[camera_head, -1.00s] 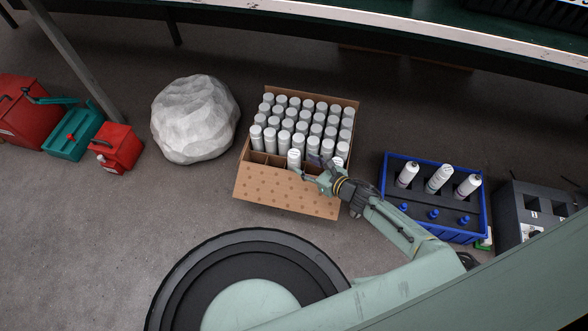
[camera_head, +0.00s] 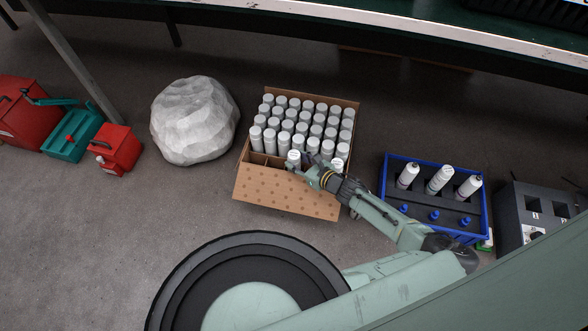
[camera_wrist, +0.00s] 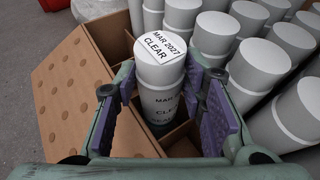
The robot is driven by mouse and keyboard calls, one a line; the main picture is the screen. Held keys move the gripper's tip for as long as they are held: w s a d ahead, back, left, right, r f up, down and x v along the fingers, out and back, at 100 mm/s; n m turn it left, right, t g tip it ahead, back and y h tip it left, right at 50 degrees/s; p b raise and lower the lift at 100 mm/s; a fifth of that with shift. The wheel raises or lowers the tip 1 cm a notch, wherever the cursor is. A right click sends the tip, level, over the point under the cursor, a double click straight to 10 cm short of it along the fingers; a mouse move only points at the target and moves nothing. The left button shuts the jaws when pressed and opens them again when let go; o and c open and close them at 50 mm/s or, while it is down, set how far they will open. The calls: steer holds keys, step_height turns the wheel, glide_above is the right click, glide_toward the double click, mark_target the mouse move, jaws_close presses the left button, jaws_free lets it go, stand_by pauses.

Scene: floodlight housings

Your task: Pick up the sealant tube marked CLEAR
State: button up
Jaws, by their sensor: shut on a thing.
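The sealant tube marked CLEAR (camera_wrist: 160,62) stands upright between my fingers in the wrist view, its white cap reading "MAR 2027 CLEAR". It also shows in the head view (camera_head: 293,157), in the front row of the cardboard box (camera_head: 286,192). My gripper (camera_head: 308,170) reaches into the box from the front right. In the wrist view my gripper (camera_wrist: 170,112) has its purple pads on either side of the tube and is shut on it. The tube's lower part is hidden in its compartment.
Several other white tubes (camera_head: 308,115) fill the rows behind and to the right. Empty compartments (camera_head: 262,159) lie left of the tube. A blue crate (camera_head: 481,217) with three tubes stands right. A pale rock-like lump (camera_head: 195,120) sits left.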

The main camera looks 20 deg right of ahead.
jaws_close()
stand_by(0.6)
